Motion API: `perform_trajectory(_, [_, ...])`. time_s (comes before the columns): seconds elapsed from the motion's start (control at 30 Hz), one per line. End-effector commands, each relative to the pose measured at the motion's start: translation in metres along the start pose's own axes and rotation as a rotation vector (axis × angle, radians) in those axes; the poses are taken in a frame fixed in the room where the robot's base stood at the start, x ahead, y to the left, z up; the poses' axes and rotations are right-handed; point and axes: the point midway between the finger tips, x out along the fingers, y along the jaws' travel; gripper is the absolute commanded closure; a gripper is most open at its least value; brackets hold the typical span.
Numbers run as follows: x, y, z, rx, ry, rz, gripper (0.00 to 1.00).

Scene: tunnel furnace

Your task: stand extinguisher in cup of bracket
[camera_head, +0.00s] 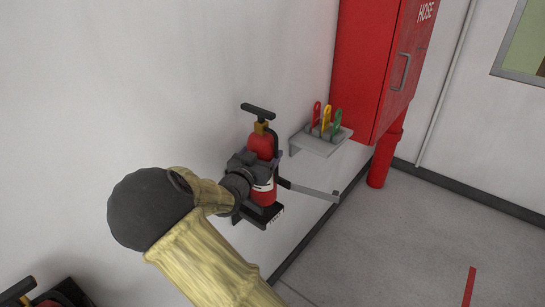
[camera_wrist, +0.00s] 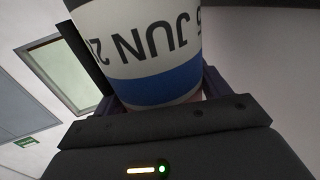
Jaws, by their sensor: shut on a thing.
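The red extinguisher (camera_head: 263,146) stands about upright close to the wall, with a black handle on top and a white label. My gripper (camera_head: 262,164) is shut around its body. In the wrist view the extinguisher's label (camera_wrist: 150,45) fills the space between my fingers, with upside-down print "JUN" and a blue band. The black bracket (camera_head: 268,216) is on the wall directly at the extinguisher's lower end. My gripper and wrist hide part of the body. I cannot tell whether the base is inside the cup or just above it.
A grey strap or bar (camera_head: 312,190) sticks out right of the extinguisher. A small wall shelf (camera_head: 322,146) holds red, yellow and green tags. A red hose cabinet (camera_head: 378,65) stands beyond it. Another red and black object (camera_head: 45,298) is at the bottom left.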

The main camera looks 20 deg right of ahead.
Motion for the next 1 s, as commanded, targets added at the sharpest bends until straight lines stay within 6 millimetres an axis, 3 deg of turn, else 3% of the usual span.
perform_trajectory(0.03, [0.002,-0.006,-0.005,0.005,0.009,-0.002,0.96])
perform_trajectory(0.3, [0.001,-0.005,0.024,0.002,0.009,-0.001,0.96])
perform_trajectory(0.77, [0.002,-0.004,0.031,0.003,0.009,0.001,0.96])
perform_trajectory(1.0, [0.002,-0.004,0.059,0.0,0.008,0.001,0.96])
